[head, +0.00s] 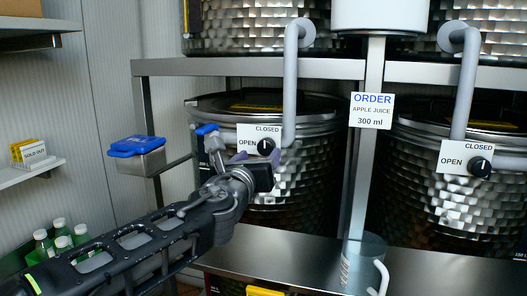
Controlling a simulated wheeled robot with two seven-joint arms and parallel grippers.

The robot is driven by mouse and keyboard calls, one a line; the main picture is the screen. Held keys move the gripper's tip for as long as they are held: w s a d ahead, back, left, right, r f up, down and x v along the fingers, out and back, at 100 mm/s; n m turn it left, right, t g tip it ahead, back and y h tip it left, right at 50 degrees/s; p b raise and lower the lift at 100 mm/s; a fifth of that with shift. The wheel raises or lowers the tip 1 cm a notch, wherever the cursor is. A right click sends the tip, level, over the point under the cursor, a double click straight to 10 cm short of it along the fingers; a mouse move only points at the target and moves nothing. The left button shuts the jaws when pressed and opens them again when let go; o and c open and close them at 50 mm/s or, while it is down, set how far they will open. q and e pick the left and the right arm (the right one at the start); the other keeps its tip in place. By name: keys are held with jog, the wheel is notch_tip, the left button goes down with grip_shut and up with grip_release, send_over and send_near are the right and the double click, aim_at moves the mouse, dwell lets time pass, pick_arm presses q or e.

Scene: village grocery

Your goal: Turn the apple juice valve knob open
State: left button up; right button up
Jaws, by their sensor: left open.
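Two black valve knobs with white OPEN/CLOSED plates show. The left knob (266,146) is on the front of the left metal tank (310,170). The right knob (480,167) is on the right tank (420,190). No readable juice name shows beside either knob, so I cannot tell which is for apple juice. My left gripper (262,158) is open at the left knob, its fingers just below and beside it. Contact cannot be told. The knob's lower part is close behind the fingers. My right gripper is out of view.
An order sign (371,110) reads apple juice 300 ml. A clear jug (362,262) stands on the metal counter (290,250). Grey pipes (291,85) come down near both knobs.

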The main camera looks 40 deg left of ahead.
aim_at(265, 149)
pick_arm(q)
jog(key=x, duration=0.4)
jog(key=shift+w+a, duration=0.15)
jog(key=shift+w, duration=0.2)
jog(key=shift+c, duration=0.2)
grip_shut()
